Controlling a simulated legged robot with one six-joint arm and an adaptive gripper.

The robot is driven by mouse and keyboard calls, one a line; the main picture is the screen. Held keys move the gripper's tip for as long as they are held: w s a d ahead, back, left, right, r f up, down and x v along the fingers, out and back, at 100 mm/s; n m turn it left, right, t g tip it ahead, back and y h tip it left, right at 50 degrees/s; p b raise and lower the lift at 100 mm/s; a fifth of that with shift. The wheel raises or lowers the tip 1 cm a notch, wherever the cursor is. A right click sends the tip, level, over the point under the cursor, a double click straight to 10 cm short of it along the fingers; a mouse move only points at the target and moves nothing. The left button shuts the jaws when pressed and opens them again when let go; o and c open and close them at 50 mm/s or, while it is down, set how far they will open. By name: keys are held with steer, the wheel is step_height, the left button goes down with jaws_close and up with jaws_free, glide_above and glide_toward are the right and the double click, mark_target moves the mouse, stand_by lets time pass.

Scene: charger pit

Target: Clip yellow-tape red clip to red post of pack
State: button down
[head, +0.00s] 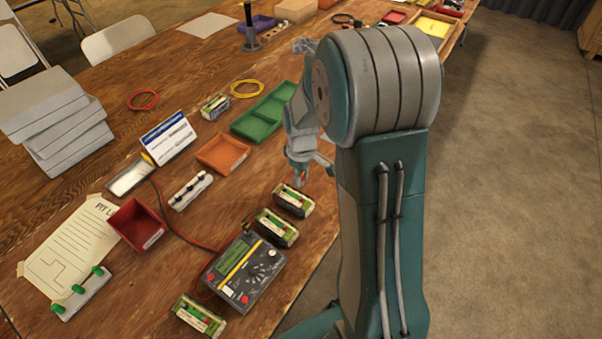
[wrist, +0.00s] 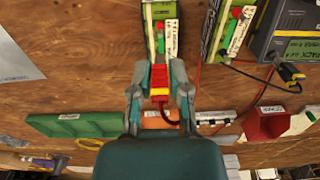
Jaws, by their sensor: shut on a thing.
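My gripper (wrist: 160,84) is shut on the red clip (wrist: 159,75), which has a band of yellow tape (wrist: 159,92) and a dark red cable behind it.
A second pack (head: 276,228) and a dark charger (head: 243,272) with red and black leads lie beside it; another pack (head: 199,316) is farther front. An orange tray (head: 223,153), green tray (head: 266,113) and red bin (head: 136,224) stand nearby. The table edge is close on the right.

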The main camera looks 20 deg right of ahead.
steer(key=shift+f, duration=2.95)
steer(key=shift+s+f, duration=0.1)
steer(key=shift+f, duration=0.05)
steer(key=c, duration=0.5)
jaws_free()
steer(key=shift+o, duration=1)
steer(key=shift+r, duration=3.75)
